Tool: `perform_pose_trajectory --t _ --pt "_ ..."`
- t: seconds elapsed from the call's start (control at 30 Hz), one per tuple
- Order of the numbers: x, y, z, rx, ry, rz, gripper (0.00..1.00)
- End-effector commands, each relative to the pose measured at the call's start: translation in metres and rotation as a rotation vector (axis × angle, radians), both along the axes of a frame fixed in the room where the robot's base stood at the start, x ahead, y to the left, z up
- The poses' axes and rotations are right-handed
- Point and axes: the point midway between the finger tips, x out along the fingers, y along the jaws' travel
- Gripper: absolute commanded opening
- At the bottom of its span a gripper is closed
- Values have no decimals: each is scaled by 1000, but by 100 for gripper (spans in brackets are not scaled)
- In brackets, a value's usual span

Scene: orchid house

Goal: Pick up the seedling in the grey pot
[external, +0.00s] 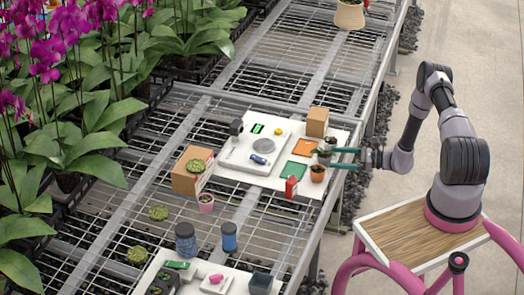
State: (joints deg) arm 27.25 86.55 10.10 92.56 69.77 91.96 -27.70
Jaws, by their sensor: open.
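A small seedling (324,152) with dark green leaves stands near the right edge of the white board on the bench. Its pot looks greyish, but it is small and partly hidden, so I cannot be sure of its colour. My gripper (334,158) reaches in from the right with its two teal fingers apart. The fingertips are close beside this seedling; I cannot tell whether they touch or surround it. A seedling in a terracotta pot (317,174) stands just in front of it.
The white board (232,157) also carries a cardboard box (317,121), an orange mat (300,147), a green mat (293,171) and a red box (291,187). Orchids line the far left.

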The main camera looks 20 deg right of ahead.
Motion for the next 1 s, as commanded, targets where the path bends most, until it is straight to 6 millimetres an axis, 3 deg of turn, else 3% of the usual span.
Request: perform_pose_trajectory --t 0.33,0.6,0.67,0.8,0.87,1.0 --pt "19 41 -6 -1 -1 4 97" --pt "23 45 -6 0 0 1 97" --pt "23 45 -6 0 0 1 78" --pt "23 45 -6 0 0 1 25" --pt "23 45 -6 0 0 1 4" --pt "23 45 -6 0 0 1 4"
